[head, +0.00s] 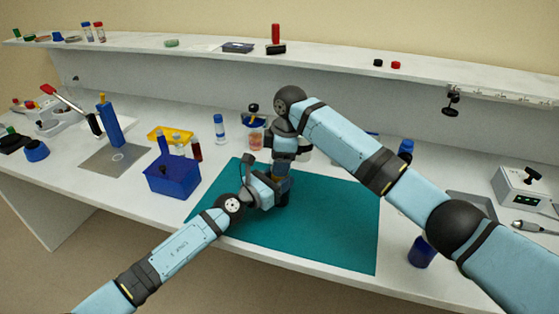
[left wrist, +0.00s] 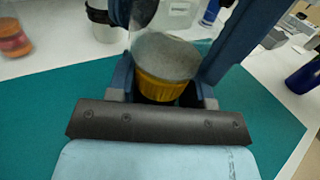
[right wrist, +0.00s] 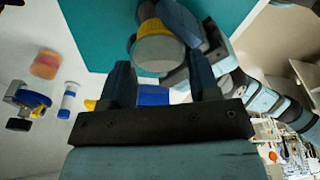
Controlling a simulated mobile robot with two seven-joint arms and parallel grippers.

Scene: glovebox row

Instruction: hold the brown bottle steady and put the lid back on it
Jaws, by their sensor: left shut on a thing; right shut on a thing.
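The brown bottle shows as an amber body (left wrist: 165,90) between my left gripper's fingers (left wrist: 163,95) in the left wrist view. A pale grey-white round lid (left wrist: 165,55) covers its top. In the right wrist view the lid (right wrist: 158,53) lies at my right gripper's fingertips (right wrist: 160,75), with amber (right wrist: 148,14) beyond it. My left gripper (head: 276,186) is shut on the bottle; my right gripper (head: 283,178) is shut on the lid from above. In the head view the grippers mostly hide both. I cannot tell whether the lid is seated or just above the mouth.
A teal mat (head: 330,220) lies under the grippers, with free room to its right. A blue box (head: 172,176), a blue-capped tube (head: 219,128) and an orange jar (head: 256,139) stand to the left. A dark blue bottle (head: 421,252) stands near the front right edge.

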